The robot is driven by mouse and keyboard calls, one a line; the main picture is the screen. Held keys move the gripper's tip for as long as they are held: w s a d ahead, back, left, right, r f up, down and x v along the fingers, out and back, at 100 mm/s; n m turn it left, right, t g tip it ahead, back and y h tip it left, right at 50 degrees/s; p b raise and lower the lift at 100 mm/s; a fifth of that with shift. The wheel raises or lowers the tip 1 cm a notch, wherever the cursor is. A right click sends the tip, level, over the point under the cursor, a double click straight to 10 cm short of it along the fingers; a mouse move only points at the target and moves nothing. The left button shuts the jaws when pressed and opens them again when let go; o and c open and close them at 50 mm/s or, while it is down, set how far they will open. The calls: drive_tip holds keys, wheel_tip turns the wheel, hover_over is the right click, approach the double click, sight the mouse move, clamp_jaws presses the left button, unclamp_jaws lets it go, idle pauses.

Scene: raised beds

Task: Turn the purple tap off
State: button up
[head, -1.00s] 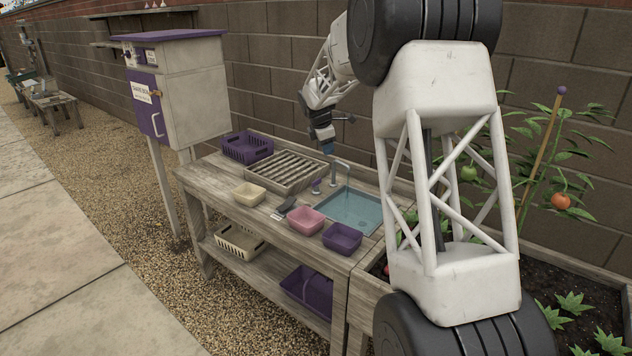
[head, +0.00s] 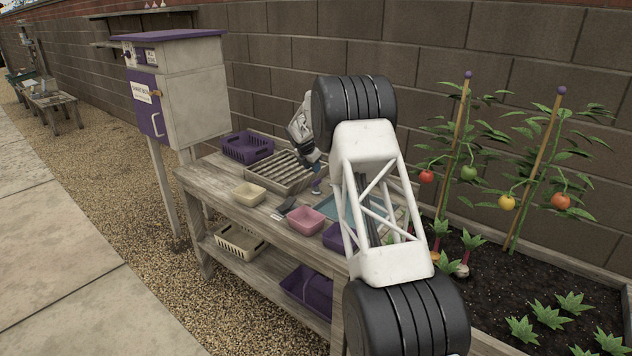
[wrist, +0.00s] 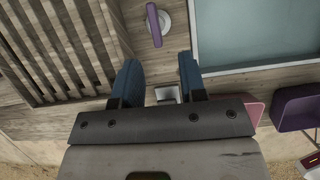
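The purple tap (wrist: 153,25) is a short purple lever on a round pale base, set on the wooden counter beside the sink (wrist: 203,45). In the wrist view it lies just beyond my fingertips, its long side running roughly up and down the picture. In the head view the tap (head: 316,187) shows small, just below my gripper (head: 311,160). My gripper (wrist: 160,64) points down at the counter with its two blue fingers apart and nothing held between them. I see no contact with the tap. The spout is hidden behind my arm in the head view.
A slatted rack (wrist: 62,50) lies left of the tap. Tomato plants (head: 470,165) grow in the bed at right.

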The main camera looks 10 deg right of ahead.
sight(316, 180)
drive_tip(key=shift+w+a+f, duration=0.1)
drive_tip(key=shift+w+f, duration=0.35)
drive_tip(key=shift+f, duration=0.15)
drive_tip(key=shift+f, duration=0.1)
drive_tip(key=shift+x, duration=3.8)
clamp_jaws()
